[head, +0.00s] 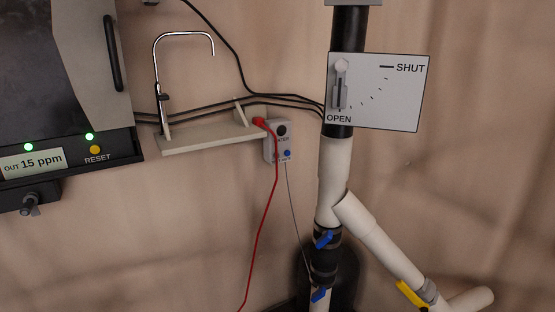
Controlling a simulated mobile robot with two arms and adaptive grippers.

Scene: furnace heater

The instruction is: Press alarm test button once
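A small grey wall box (270,153) hangs below the right end of a shelf. It has a round black part (281,130) and, lower down, a small blue button (288,153). Its lettering is too small and partly covered to read, so I cannot tell whether this is the alarm test button. Neither of my grippers is in the head view.
A dark machine with an orange RESET button (95,150) is at left. A beige shelf (205,138) holds a curved metal tap (157,85). A white OPEN/SHUT plate (395,100) sits on the vertical pipe (333,165). Blue-handled valves (325,240) are below. The right wall is bare.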

